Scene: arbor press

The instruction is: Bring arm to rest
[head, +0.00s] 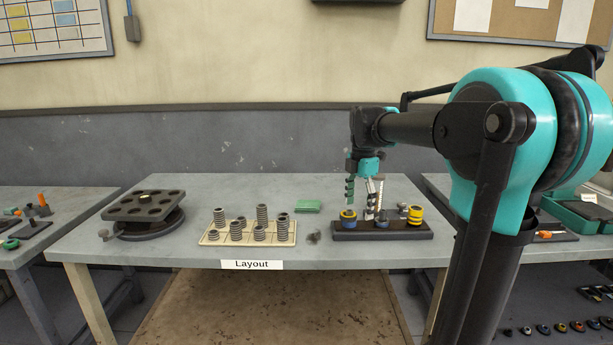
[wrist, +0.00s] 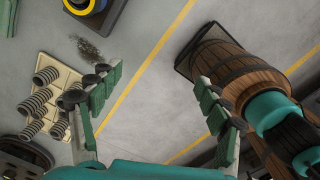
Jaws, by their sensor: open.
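My gripper (head: 363,192) hangs from the arm over the right part of the Layout table (head: 190,250) in the head view. In the wrist view its two teal padded fingers (wrist: 156,98) stand wide apart with nothing between them. In the head view it overlaps a black holder (head: 390,235) carrying yellow, blue and grey parts; whether it touches them cannot be told. A corner of the holder and a yellow ring (wrist: 85,6) show at the wrist view's top left.
A tan tray (head: 212,240) of springs, a green pad (head: 308,206) and a dark turntable (head: 145,206) with a holed plate stand to the left. The springs (wrist: 45,98) and a wooden barrel (wrist: 240,72) show in the wrist view. Bare tabletop lies between turntable and tray.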

